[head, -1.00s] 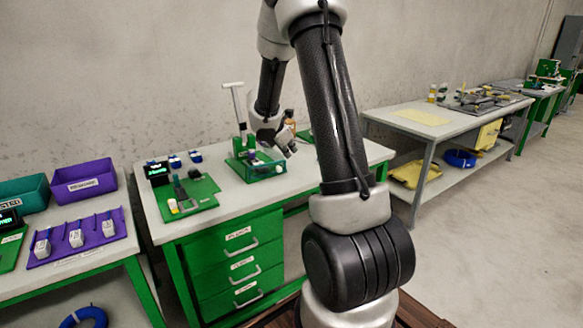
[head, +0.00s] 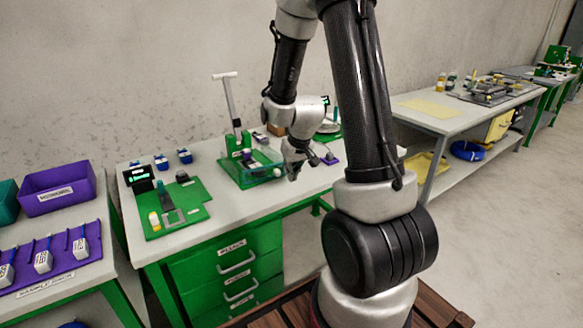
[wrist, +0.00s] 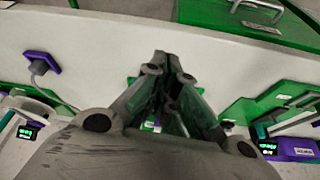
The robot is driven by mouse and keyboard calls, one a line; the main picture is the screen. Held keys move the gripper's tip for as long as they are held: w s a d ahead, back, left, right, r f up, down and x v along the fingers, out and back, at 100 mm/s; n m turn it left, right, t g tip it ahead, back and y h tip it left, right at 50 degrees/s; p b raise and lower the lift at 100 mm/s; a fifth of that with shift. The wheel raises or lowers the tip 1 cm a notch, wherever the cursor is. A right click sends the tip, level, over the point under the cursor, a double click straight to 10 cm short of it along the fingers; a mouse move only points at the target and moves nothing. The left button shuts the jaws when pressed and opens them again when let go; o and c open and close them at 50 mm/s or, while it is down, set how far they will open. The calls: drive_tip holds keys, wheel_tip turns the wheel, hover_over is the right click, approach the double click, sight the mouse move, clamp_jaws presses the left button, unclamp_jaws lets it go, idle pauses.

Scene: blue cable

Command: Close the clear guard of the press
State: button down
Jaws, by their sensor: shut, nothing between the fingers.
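The press (head: 235,140) stands on the middle green-framed bench, with a green base and a tall grey lever with a T-shaped handle. Its clear, green-tinted guard (head: 258,172) shows as a low see-through box around the front of the base; how far open it stands is hard to tell. My gripper (head: 294,172) is shut and empty, just right of the guard, pointing down. I cannot tell whether it touches the guard. In the wrist view my gripper's fingers (wrist: 174,62) are together in the middle and hide much of what lies behind them.
A green board (head: 190,215) with a small display lies left of the press. Several blue-topped pieces stand behind it. A purple pad (head: 328,159) lies right of my gripper. A purple bin (head: 58,188) sits on the left bench. The drawer front (head: 235,262) is below.

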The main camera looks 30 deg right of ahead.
sight(266, 175)
drive_tip(key=x, duration=0.6)
drive_tip(key=shift+w+f, duration=0.2)
drive_tip(key=shift+w, duration=0.15)
drive_tip(key=shift+w+d, duration=0.2)
drive_tip(key=shift+w, duration=1.5)
drive_tip(key=shift+w+d, duration=0.35)
drive_tip(key=shift+w, duration=0.2)
drive_tip(key=shift+w+d, duration=0.35)
drive_tip(key=shift+w, duration=0.25)
drive_tip(key=shift+s, duration=0.1)
